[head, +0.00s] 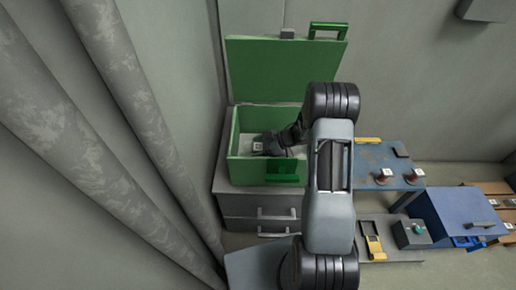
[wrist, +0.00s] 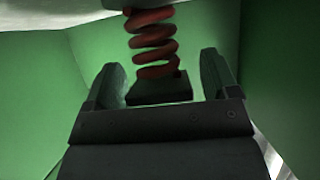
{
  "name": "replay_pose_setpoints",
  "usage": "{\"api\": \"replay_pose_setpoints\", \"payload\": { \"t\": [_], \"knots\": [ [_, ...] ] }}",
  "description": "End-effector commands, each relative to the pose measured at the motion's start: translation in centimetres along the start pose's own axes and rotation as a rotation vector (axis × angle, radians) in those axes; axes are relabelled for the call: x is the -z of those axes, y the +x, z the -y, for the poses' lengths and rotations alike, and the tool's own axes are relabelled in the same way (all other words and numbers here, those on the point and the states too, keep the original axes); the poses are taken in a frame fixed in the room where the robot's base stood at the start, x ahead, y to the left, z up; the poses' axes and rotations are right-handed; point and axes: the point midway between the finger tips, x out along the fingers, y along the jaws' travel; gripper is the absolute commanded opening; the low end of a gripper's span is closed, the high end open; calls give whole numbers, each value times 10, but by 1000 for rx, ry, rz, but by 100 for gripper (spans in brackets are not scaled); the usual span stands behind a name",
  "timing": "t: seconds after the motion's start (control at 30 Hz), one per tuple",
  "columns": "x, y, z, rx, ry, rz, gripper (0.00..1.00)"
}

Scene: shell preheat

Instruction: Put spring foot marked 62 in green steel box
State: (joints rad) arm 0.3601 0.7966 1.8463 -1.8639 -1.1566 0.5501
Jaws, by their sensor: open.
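The green steel box (head: 242,168) stands on a grey drawer cabinet with its lid raised. My gripper (head: 270,145) is reaching down inside the box, partly hidden by my arm. In the wrist view, a spring foot with a red coil (wrist: 153,42) and a dark square base stands between and just beyond the open fingers of my gripper (wrist: 160,80), with the box's green walls around it. I cannot see the fingers pressing on it. A pale label (head: 258,146) shows beside my gripper in the head view; its number is too small to read.
Two more red spring feet with white labels stand on a blue table (head: 372,158) to the right. Large grey pipes (head: 125,90) run along the left.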

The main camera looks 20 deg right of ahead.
Motion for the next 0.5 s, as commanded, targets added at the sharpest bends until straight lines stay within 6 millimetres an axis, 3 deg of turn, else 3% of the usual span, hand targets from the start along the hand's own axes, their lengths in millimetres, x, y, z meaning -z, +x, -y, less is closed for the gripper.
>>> {"api": "replay_pose_setpoints", "payload": {
  "t": [0.17, 0.5],
  "knots": [
    [4, -4, 0, -1, 0, 0, 81],
    [5, -66, -1, -5, 1, 0, 81]
  ]
}}
